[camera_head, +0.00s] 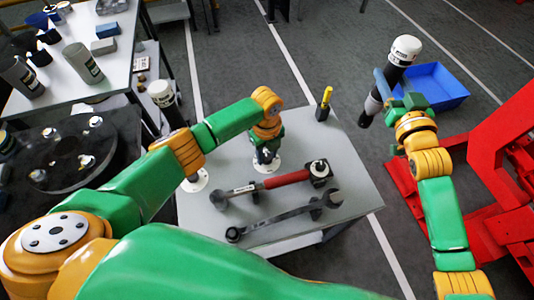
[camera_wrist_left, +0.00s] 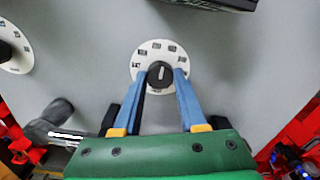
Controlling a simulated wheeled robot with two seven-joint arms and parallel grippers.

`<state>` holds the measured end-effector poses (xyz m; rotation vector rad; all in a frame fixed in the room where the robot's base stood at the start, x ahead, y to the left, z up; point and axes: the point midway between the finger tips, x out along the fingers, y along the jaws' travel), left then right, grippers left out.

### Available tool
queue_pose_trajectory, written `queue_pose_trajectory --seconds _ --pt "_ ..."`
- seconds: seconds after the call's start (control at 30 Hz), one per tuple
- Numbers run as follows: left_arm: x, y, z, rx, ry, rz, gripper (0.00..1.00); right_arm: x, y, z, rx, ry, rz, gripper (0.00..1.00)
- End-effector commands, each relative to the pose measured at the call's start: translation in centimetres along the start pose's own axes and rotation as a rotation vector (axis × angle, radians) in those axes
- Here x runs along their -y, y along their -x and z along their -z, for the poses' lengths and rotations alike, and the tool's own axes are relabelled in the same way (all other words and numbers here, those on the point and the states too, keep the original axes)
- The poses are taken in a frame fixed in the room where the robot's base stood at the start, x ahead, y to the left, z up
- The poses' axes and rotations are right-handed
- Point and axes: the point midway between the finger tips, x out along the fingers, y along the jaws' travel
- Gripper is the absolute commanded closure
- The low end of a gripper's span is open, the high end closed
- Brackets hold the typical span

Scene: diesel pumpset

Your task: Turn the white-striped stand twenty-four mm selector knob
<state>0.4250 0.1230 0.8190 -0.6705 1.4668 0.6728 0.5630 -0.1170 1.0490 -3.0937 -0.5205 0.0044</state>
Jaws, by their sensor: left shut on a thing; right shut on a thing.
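The selector knob (camera_wrist_left: 159,74) is black with a white stripe and sits in a white marked dial (camera_wrist_left: 150,48) on a grey surface. In the left wrist view its stripe runs nearly up and down the picture. My left gripper (camera_wrist_left: 160,77) has its blue fingers on both sides of the knob and is shut on it. In the head view my left gripper (camera_head: 265,155) points down at this dial, and the knob is mostly hidden. My right gripper (camera_head: 390,95) is shut on a black cylinder with a white cap (camera_head: 404,50), held tilted beyond the table's right side.
A second dial (camera_wrist_left: 14,48) lies to the left. A blue bin (camera_head: 440,88) and red frame (camera_head: 480,160) stand right.

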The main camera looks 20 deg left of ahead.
Motion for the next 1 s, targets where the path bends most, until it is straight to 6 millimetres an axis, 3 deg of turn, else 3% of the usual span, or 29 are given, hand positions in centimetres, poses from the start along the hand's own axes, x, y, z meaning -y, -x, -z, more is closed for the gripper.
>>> queue_pose_trajectory --seconds 0.43,1.0 --pt "0.26 0.32 -0.22 0.008 -0.226 0.010 1.00 0.01 -0.01 -0.05 -0.004 0.000 0.001 1.00" --pt "0.27 0.37 -0.25 0.009 -0.266 0.010 1.00 0.01 -0.01 -0.07 -0.004 0.000 0.001 1.00"
